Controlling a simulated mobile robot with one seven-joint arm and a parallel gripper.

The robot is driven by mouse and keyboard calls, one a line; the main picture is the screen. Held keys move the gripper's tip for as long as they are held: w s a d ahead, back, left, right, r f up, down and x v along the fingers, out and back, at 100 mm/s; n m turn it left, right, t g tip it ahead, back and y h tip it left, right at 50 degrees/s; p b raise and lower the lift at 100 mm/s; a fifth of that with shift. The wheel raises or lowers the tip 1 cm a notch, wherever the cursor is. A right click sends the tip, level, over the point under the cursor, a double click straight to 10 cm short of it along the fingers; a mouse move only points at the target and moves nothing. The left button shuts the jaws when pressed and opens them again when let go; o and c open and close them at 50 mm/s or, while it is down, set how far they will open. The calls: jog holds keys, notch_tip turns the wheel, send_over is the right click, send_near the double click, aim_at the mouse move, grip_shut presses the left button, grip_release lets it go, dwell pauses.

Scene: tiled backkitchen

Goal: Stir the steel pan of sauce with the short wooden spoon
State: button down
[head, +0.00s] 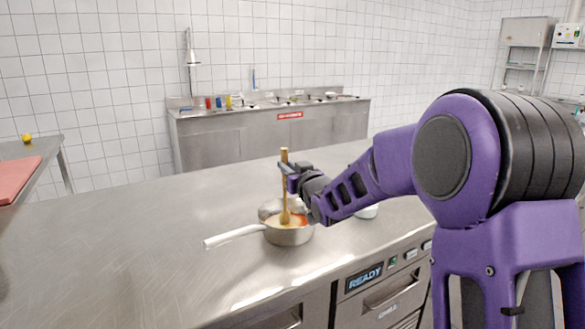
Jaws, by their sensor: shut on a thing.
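The steel pan (289,236) stands on the steel counter, its light handle (234,236) pointing left. Orange-red sauce (299,219) shows inside it. My gripper (286,172) is above the pan, shut on the short wooden spoon (285,197). The spoon is close to upright, with its handle top above my fingers and its head down inside the pan. I cannot tell how deep the head sits in the sauce.
The steel counter (130,240) is clear to the left of the pan. A pale bowl (368,211) sits right of it, partly behind my arm. Behind it another metal shape (269,208) shows. A red board (18,178) lies on a far-left table.

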jog(key=shift+s+d, duration=0.35)
jog(key=shift+d, duration=0.05)
jog(key=shift+r, duration=0.1)
notch_tip(320, 180, up, 6)
jog(key=p, duration=0.3)
jog(key=shift+r, duration=0.25)
dwell(0.9)
notch_tip(320, 180, up, 5)
jog(key=p, duration=0.3)
dwell(1.1)
